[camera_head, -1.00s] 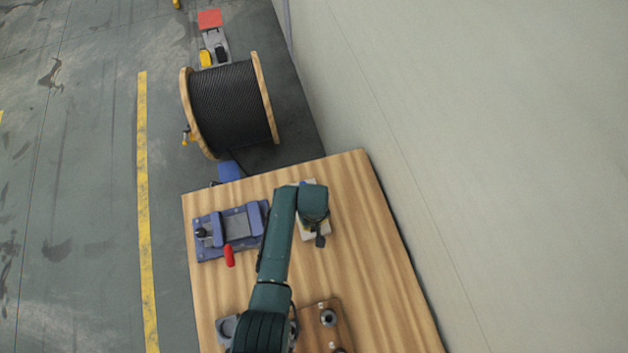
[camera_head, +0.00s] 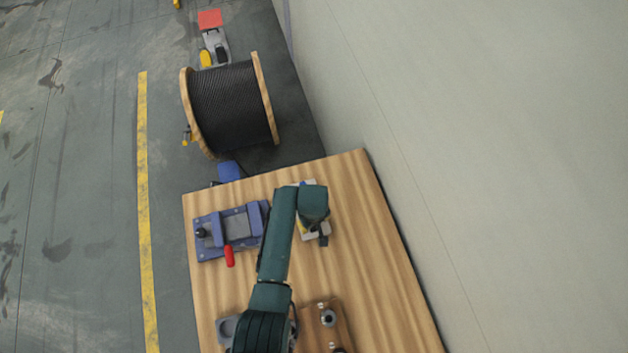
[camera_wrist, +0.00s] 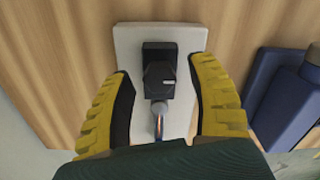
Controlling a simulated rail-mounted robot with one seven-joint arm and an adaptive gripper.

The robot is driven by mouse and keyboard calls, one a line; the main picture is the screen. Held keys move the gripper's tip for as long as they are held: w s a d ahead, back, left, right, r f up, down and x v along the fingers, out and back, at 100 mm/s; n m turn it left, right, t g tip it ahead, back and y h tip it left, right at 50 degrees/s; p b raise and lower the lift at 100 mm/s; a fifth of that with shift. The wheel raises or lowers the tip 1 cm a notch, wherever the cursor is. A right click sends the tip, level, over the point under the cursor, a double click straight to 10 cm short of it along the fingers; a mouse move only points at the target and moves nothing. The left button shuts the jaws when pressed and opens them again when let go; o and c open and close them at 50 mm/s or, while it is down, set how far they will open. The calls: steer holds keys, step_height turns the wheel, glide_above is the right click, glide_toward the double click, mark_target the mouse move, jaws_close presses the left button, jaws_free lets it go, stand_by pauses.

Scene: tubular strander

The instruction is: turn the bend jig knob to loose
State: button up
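A pale grey plate (camera_wrist: 130,45) with a black knob (camera_wrist: 158,78) on it lies under my gripper (camera_wrist: 160,82) in the wrist view. A short metal rod with an orange band (camera_wrist: 158,122) shows below the knob. My gripper is open, with one yellow finger on each side of the knob and a visible gap on both sides. I cannot tell how far the fingertips reach down beside it. In the head view the plate (camera_head: 320,231) is mostly hidden by my arm on the wooden table. No loose marking is readable.
A blue fixture (camera_head: 240,211) with a red handle (camera_head: 229,256) stands left of my arm. A wooden block with metal pegs (camera_head: 328,318) is near the bottom. A cable reel (camera_head: 230,105) stands beyond the wooden table (camera_head: 375,240). The table's right side is clear, beside the wall.

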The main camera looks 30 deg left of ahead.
step_height(320, 180, up, 12)
stand_by(0.6)
stand_by(0.4)
